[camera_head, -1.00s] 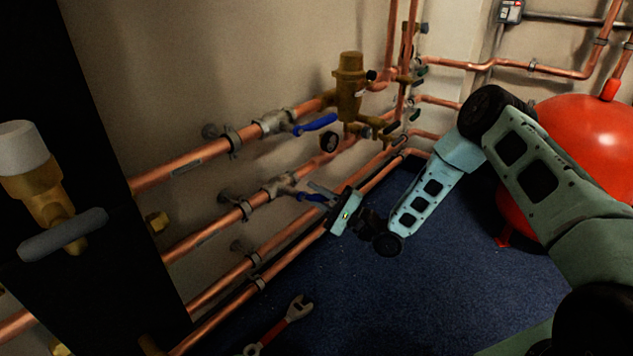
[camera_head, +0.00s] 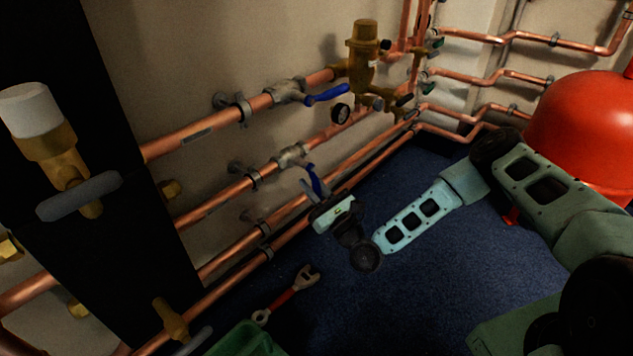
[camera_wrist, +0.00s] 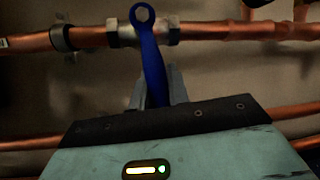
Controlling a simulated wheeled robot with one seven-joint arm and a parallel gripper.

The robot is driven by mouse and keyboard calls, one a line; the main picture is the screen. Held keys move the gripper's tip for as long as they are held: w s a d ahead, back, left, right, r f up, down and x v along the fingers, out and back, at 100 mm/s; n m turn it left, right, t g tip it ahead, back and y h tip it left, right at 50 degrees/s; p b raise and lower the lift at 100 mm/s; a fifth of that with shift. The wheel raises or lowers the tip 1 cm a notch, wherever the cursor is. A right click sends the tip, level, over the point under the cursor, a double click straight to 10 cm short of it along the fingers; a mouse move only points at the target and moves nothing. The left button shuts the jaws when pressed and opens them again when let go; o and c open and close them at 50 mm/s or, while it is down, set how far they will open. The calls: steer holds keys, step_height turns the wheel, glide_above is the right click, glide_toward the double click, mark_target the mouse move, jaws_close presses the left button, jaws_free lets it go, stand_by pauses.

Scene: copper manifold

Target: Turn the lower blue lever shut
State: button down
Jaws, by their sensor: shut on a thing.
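The lower blue lever (camera_head: 314,180) hangs from a grey valve (camera_head: 291,156) on the second copper pipe. It points downward, across the pipe line. My gripper (camera_head: 312,193) is shut on its free end, from below. The lever's tip is hidden behind the gripper body. The upper blue lever (camera_head: 327,95) lies roughly along its pipe, above and to the right.
A brass regulator (camera_head: 363,60) with a gauge (camera_head: 341,113) stands beyond the valves. Two lower copper pipes (camera_head: 286,212) run behind my gripper. A wrench (camera_head: 287,294) lies on the blue floor. A red tank (camera_head: 588,125) stands at right. A dark panel (camera_head: 110,205) stands at left.

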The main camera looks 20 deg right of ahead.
steer(key=shift+s+a+f+m+h, duration=0.15)
steer(key=shift+m+h, duration=0.1)
steer(key=shift+m, duration=0.25)
steer(key=shift+s+a+m+h, duration=0.1)
steer(key=shift+a+m+h, duration=0.15)
steer(key=shift+m, duration=0.25)
steer(key=shift+s+a+f+m+h, duration=0.15)
steer(key=shift+m+h, duration=0.15)
steer(key=shift+m, duration=0.2)
steer(key=shift+s+a+r, duration=0.1)
steer(key=shift+s, duration=0.05)
steer(key=c, duration=1.3)
jaws_free()
steer(key=shift+c, duration=0.2)
steer(key=b+v, duration=0.4)
steer(key=v, duration=1.3)
steer(key=shift+s, duration=0.1)
